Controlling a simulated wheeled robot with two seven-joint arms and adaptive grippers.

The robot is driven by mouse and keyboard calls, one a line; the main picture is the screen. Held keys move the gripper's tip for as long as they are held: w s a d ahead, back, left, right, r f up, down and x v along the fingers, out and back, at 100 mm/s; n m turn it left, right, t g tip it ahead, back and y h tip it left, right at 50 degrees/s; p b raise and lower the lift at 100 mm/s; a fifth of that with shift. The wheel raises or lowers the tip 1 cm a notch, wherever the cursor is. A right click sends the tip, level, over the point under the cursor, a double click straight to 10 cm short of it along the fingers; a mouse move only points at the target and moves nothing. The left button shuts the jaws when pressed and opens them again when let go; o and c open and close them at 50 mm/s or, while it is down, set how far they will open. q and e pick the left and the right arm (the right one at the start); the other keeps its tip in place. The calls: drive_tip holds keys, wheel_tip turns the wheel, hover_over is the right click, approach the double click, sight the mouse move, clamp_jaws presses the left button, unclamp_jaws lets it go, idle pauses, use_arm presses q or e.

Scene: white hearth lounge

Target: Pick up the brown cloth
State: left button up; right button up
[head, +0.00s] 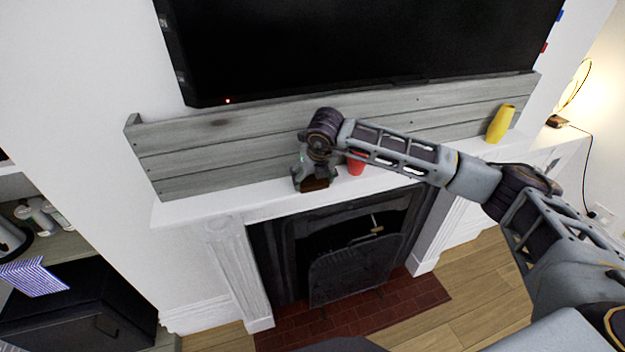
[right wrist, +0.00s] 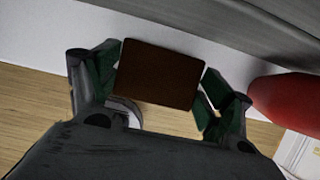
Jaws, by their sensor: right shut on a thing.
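The brown cloth (right wrist: 160,75) is a small folded, flat-looking block in the right wrist view. It sits between the two fingers of my right gripper (right wrist: 158,90), which is shut on it. In the head view the brown cloth (head: 315,184) shows below my right gripper (head: 312,180), at the front edge of the white mantel. I cannot tell whether it still touches the mantel. My left gripper is not in view.
A red cup (head: 356,166) stands on the mantel (head: 235,198) close beside my right gripper; it also shows in the right wrist view (right wrist: 285,98). A yellow vase (head: 500,123) stands at the mantel's right end. A TV (head: 360,45) hangs above; a fireplace (head: 355,270) is below.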

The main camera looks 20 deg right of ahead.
sight(313, 180)
wheel_tip(313, 180, up, 8)
drive_tip(key=b, duration=0.2)
drive_tip(key=shift+r+b, duration=0.2)
drive_tip(key=shift+b, duration=0.1)
drive_tip(key=shift+r, duration=0.8)
drive_tip(key=o, duration=0.4)
drive_tip(key=shift+c, duration=1.4)
drive_tip(key=shift+f, duration=0.1)
